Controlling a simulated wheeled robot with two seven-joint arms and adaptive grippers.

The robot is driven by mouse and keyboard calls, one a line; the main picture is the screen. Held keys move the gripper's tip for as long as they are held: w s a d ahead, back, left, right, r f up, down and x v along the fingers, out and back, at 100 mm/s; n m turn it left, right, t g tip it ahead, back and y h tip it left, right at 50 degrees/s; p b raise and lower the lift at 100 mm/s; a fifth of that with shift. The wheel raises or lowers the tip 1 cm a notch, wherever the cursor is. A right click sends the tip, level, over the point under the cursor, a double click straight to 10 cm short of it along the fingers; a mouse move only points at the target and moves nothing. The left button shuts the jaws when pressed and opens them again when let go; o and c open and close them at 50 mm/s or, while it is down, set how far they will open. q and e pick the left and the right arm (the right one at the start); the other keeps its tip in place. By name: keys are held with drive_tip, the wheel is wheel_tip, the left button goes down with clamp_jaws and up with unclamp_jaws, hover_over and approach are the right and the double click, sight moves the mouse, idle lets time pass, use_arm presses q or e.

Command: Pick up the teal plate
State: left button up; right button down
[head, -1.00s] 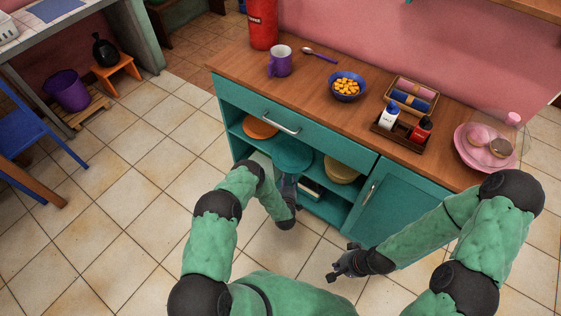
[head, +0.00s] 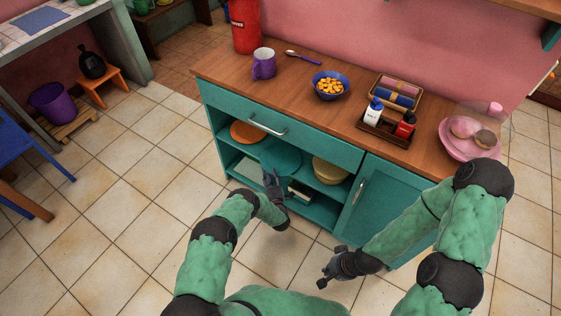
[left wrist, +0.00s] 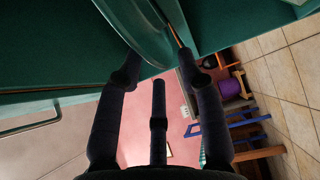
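The teal plate (head: 281,158) lies on the upper shelf of the open cabinet, between an orange plate (head: 247,133) and a yellow bowl (head: 330,171). My left gripper (head: 271,178) is at the shelf front, close to the plate's near edge. In the left wrist view, the plate (left wrist: 150,35) reaches its near rim between my spread left fingertips (left wrist: 158,68); whether they touch it I cannot tell. Part of the plate is hidden by the cabinet top and the gripper in the head view. My right gripper (head: 332,268) is open and empty above the floor, before the cabinet.
The teal cabinet (head: 382,212) has a closed door at right and a drawer above the shelf. The wooden counter (head: 290,85) bears a purple mug (head: 264,64), a blue bowl (head: 331,86), bottles and a pink plate (head: 456,151). Tiled floor in front at left is free.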

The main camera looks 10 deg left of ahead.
sight(266, 166)
use_arm(q)
drive_tip(key=b+x, duration=0.1)
drive_tip(key=x, duration=0.1)
drive_tip(key=b+x, duration=0.1)
drive_tip(key=x, duration=0.1)
drive_tip(key=shift+w+a+f, duration=0.15)
drive_tip(key=shift+a+f, duration=0.05)
drive_tip(key=shift+a, duration=0.15)
drive_tip(key=shift+w+a+r+b, duration=0.1)
drive_tip(key=shift+w+a+b, duration=0.1)
drive_tip(key=shift+w+b, duration=0.25)
drive_tip(key=shift+r, duration=0.1)
clamp_jaws()
